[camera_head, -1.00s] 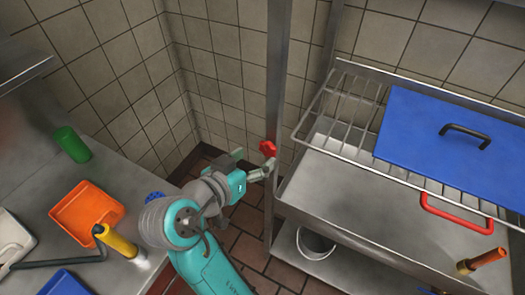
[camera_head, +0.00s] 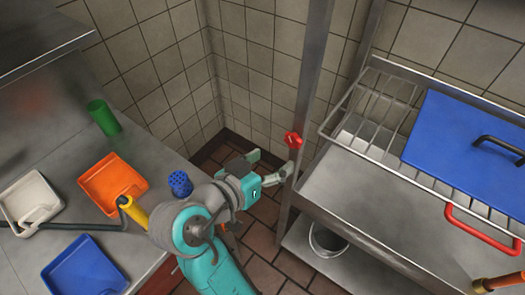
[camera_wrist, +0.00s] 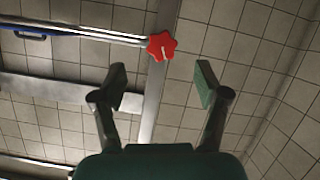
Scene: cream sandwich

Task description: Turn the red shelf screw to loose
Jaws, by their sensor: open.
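The red shelf screw (camera_head: 292,139) is a star-shaped knob on the upright metal post of the shelf in the head view. In the wrist view the red shelf screw (camera_wrist: 161,47) shows face-on, ahead of the fingertips and between their lines. My gripper (camera_head: 272,167) is beside the post, just below and left of the screw in the head view. In the wrist view my gripper (camera_wrist: 161,86) has its two green-padded fingers spread wide with nothing between them. The fingers look apart from the screw.
The shelf post (camera_head: 312,95) stands by the wire rack (camera_head: 345,135), which carries a blue board (camera_head: 455,125) with a red handle (camera_head: 480,228) below. On the left counter are a green cup (camera_head: 103,117), orange tray (camera_head: 112,183), white tray (camera_head: 28,200) and blue tray (camera_head: 85,268).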

